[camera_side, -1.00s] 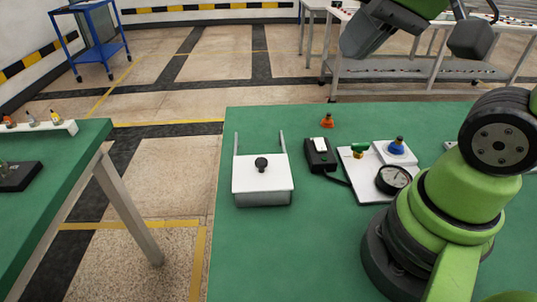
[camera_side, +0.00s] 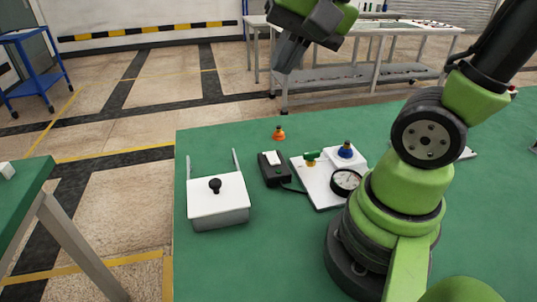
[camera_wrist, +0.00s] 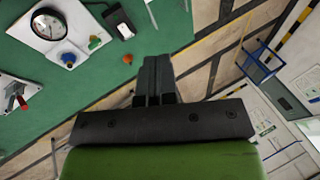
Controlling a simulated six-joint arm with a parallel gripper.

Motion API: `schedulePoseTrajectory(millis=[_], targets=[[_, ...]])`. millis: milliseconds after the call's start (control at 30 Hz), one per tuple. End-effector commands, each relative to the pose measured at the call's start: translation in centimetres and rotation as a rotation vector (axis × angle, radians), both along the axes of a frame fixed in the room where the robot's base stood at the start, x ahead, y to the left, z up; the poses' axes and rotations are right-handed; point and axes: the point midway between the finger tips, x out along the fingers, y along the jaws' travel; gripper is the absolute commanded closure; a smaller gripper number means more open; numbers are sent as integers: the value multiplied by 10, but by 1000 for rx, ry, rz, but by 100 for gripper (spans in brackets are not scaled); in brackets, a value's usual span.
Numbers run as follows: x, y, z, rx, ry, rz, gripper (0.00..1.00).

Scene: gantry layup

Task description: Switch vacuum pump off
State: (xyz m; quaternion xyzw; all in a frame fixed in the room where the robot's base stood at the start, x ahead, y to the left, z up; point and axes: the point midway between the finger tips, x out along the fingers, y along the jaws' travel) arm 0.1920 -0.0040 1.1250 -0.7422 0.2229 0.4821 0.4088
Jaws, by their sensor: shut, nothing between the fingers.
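A black switch box with a white rocker (camera_side: 275,168) lies on the green table, left of a white plate (camera_side: 318,190). It also shows in the wrist view (camera_wrist: 118,20) at the top, left of my fingers. The plate carries a green-handled valve (camera_side: 312,157), a blue knob (camera_side: 346,150) and a round gauge (camera_side: 346,181). A cable runs from the box toward the plate. My gripper (camera_side: 287,60) is high at the top of the side view, apart from the box. Its fingers are together and empty in the wrist view (camera_wrist: 156,72). The rocker's position is too small to read.
A white box with a black knob (camera_side: 216,205) stands left of the switch box. A small orange knob (camera_side: 278,134) sits behind it on the table. The wrist view shows a red-handled piece (camera_wrist: 16,95) at left. The table's front area is clear.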

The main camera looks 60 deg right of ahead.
Motion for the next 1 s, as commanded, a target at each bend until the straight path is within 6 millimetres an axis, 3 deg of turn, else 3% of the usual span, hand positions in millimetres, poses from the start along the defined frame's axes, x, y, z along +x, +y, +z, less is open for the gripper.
schedulePoseTrajectory(millis=[200,500,700,1000], targets=[[40,-39,-32,133,190,-496,100],[68,-92,-91,238,369,-1118,100],[72,-110,-116,258,417,-1333,100],[72,-113,-120,263,424,-1381,100]])
